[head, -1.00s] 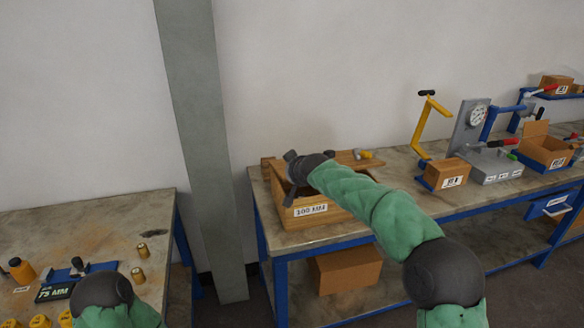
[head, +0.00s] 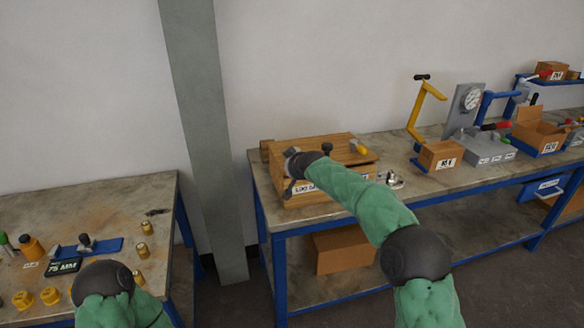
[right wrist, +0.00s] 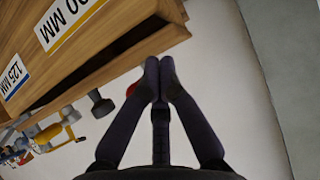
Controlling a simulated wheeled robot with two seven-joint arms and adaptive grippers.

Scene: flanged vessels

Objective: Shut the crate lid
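The wooden crate (head: 330,196) stands at the left end of the long bench, with a white label on its front. My right gripper (head: 291,165) is over the crate's left front part; my arm hides part of the crate. In the right wrist view my right gripper (right wrist: 160,73) has its fingertips together, with nothing seen between them, close to a wooden edge. I cannot tell whether they touch it. My left gripper is out of view.
The long bench (head: 440,192) carries a small metal part (head: 393,180), a box (head: 440,155) and a yellow-handled stand (head: 424,105) to the right. A grey post (head: 195,110) stands between the benches. The left bench (head: 110,205) holds brass parts.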

